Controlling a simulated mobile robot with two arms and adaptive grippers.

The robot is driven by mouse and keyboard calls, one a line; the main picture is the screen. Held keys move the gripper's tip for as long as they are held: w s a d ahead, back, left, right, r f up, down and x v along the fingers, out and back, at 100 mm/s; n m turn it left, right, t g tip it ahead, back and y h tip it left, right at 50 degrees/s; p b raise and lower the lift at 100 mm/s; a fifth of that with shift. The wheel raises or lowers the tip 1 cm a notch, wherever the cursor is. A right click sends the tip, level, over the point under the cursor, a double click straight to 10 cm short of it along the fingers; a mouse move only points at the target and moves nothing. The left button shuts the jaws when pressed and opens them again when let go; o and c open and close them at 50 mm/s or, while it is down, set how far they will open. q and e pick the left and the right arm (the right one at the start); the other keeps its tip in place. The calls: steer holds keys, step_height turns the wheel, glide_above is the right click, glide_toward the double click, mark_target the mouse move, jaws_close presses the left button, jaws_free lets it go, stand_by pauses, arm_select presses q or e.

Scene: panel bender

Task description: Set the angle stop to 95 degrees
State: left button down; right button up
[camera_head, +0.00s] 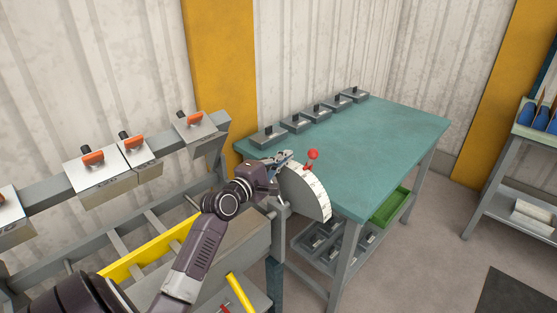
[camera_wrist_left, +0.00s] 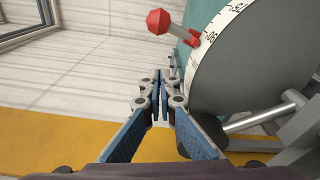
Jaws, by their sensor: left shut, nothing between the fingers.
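The angle stop is a pale half-disc dial (camera_head: 306,192) with a printed scale on its rim, fixed at the right end of the bender. A red-knobbed stop lever (camera_head: 312,155) stands at its upper edge. In the left wrist view the dial (camera_wrist_left: 258,65) fills the upper right, and the red knob (camera_wrist_left: 158,21) sits left of its rim near the printed 90. My left gripper (camera_head: 287,156) is shut and empty, just left of the knob and apart from it. It also shows in the left wrist view (camera_wrist_left: 158,75), below the knob. My right gripper is not in view.
The bender's beam carries clamping blocks with orange handles (camera_head: 93,158). A green-topped table (camera_head: 370,135) with several grey blocks stands behind the dial, a green tray (camera_head: 390,207) below it. A yellow bar (camera_head: 150,250) crosses the bender. Floor at the right is partly clear.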

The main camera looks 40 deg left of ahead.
arm_select(q)
steer(key=w+p, duration=0.1)
steer(key=w, duration=0.3)
steer(key=shift+w, duration=0.35)
steer(key=d, duration=0.1)
steer(key=d+p, duration=0.1)
steer(key=s+d+p, duration=0.1)
steer(key=shift+r, duration=0.4)
steer(key=shift+s+d, duration=0.2)
steer(key=shift+d, duration=0.05)
steer(key=shift+w+a+f, duration=0.1)
